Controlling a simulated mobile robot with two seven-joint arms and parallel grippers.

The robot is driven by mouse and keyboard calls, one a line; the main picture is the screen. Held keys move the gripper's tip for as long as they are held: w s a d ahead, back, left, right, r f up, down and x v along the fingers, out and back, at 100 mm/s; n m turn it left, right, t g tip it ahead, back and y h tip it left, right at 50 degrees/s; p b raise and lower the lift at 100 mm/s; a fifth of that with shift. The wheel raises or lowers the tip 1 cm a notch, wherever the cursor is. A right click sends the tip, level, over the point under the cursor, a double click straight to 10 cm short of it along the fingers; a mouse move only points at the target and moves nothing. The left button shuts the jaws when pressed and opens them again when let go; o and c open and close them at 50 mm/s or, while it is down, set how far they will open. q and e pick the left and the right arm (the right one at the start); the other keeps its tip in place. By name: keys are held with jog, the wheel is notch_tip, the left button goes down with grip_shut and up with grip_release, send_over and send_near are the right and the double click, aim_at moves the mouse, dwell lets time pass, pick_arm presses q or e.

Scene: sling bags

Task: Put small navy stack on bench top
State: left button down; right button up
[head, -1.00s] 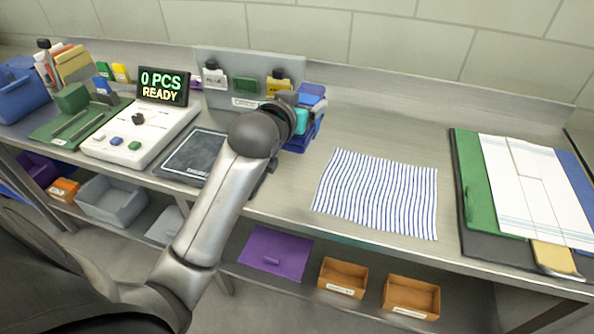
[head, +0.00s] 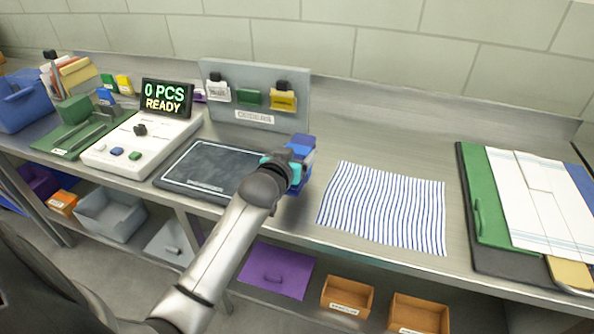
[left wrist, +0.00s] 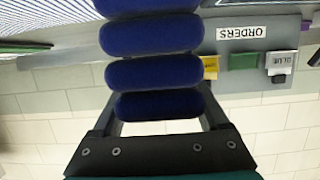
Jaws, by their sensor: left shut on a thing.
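The small navy stack (head: 303,147) is a set of dark blue rolls, partly hidden by my left gripper (head: 286,165) in the head view. In the left wrist view the blue rolls (left wrist: 152,72) fill the space between the fingers, and my left gripper (left wrist: 158,122) is shut on them. The stack is over the bench top (head: 375,135), between the dark slate pad and the striped cloth. I cannot tell whether it touches the surface. My right gripper is not in view.
A striped cloth (head: 385,208) lies right of the stack. A dark pad (head: 215,165) and counter device (head: 135,145) are left. The grey orders board (head: 290,100) stands behind. A green folder and papers (head: 540,200) lie far right. Bare metal shows behind the cloth.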

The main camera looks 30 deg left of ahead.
pick_arm(q)
jog(key=shift+f+b, duration=0.55)
jog(key=shift+f, duration=1.55)
grip_release()
jog(key=shift+f, duration=0.2)
jog(key=shift+r, duration=0.2)
jog(key=p+v, duration=0.2)
jog(key=v, duration=1)
jog(key=shift+d+f, duration=0.1)
